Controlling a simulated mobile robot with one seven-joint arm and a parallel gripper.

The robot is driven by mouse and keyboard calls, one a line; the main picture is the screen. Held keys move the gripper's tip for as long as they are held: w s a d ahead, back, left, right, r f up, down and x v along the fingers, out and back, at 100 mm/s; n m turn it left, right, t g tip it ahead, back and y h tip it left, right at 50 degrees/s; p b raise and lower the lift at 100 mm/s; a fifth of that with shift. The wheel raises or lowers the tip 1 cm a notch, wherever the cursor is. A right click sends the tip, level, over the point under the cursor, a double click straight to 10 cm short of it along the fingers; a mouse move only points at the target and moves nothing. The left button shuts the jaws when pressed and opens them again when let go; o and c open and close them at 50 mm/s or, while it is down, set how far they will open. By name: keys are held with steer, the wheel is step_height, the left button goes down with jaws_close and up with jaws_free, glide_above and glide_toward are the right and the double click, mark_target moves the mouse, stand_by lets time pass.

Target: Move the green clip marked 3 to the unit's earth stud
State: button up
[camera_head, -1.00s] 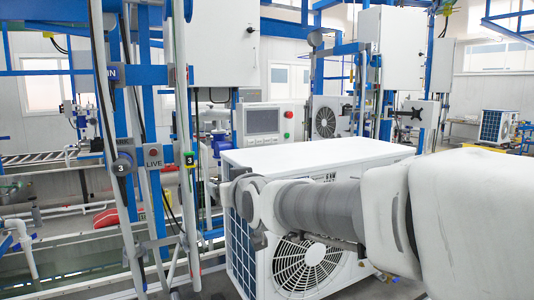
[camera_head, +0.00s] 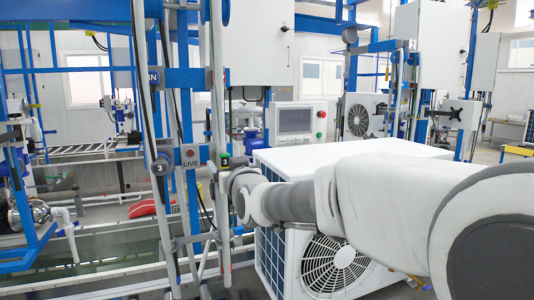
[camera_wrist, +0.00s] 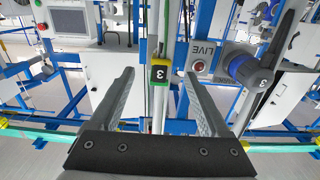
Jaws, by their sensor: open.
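The green clip marked 3 (camera_head: 226,161) sits on an upright pole of the test station, beside the white unit (camera_head: 340,155). The fingers stand apart on either side of the pole, and I see no contact with the clip. In the head view my wrist reaches close to the clip, and the fingers cannot be made out there. The unit's earth stud cannot be made out.
A dark round connector marked 3 (camera_head: 161,166) hangs left of the clip; it also shows in the wrist view (camera_wrist: 264,76). A LIVE lamp box (camera_head: 190,155) is between them. A control panel (camera_head: 294,122) stands behind the unit. Blue posts and poles crowd the left.

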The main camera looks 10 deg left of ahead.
mark_target(222, 159)
steer(key=p+x, duration=0.1)
steer(key=x, duration=0.5)
steer(key=shift+w+a, duration=0.1)
steer(key=shift+w, duration=0.1)
steer(key=shift+b, duration=0.55)
stand_by(1.1)
steer(key=shift+c, duration=0.3)
jaws_close()
stand_by(0.9)
steer(key=shift+s, duration=0.1)
stand_by(0.4)
steer(key=shift+b+v, duration=2.2)
steer(key=shift+v, duration=0.7)
